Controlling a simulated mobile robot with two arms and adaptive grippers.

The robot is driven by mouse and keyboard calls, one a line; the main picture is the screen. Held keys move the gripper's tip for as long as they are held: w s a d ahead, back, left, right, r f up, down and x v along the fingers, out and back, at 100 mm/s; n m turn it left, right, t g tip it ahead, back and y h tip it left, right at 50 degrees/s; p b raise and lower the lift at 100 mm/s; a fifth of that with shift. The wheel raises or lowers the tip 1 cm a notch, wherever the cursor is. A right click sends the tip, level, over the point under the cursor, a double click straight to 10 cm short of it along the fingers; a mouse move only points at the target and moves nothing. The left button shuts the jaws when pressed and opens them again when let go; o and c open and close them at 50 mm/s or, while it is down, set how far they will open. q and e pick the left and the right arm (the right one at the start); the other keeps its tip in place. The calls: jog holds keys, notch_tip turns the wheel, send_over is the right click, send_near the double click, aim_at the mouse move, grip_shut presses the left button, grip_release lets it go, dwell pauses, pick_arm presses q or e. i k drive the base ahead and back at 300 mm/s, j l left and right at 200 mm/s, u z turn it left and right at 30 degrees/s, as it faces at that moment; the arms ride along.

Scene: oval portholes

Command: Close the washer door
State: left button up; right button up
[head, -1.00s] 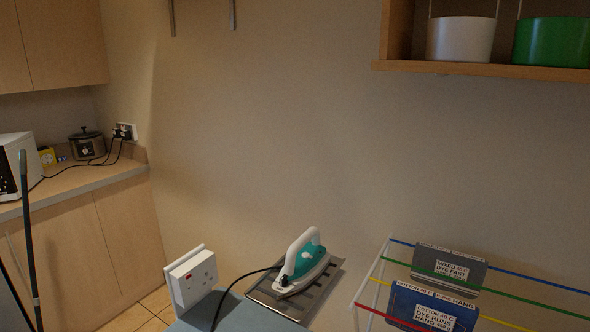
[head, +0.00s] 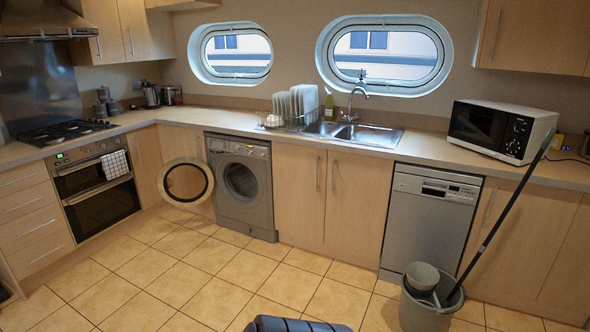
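A grey washer (head: 241,190) stands under the counter, left of the middle in the head view, across the tiled floor from me. Its round door (head: 186,163) stands wide open, swung out to the left of the drum opening. The door shows a dark ring around a see-through middle. The drum opening (head: 240,181) is uncovered and dark inside. Neither of my grippers shows in the head view.
A grey bucket (head: 430,302) with a mop leaning out stands at the front right, before the dishwasher (head: 428,222). An oven (head: 97,189) is at the left. The tiled floor (head: 225,262) before the washer is clear.

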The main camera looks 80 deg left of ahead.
aim_at(164, 183)
jog(key=k+u, duration=0.1)
jog(key=u, duration=0.7)
jog(key=k+j+u, duration=0.1)
jog(key=u, duration=0.3)
jog(key=k+j+u, duration=0.1)
jog(key=u, duration=0.3)
jog(key=i+j+u, duration=0.3)
jog(key=j, duration=0.5)
jog(key=i+j+u, duration=0.25)
jog(key=i+j, duration=0.25)
jog(key=j, duration=0.2)
jog(key=i+j+u, duration=0.3)
jog(key=i+j, duration=0.2)
jog(key=j, duration=0.15)
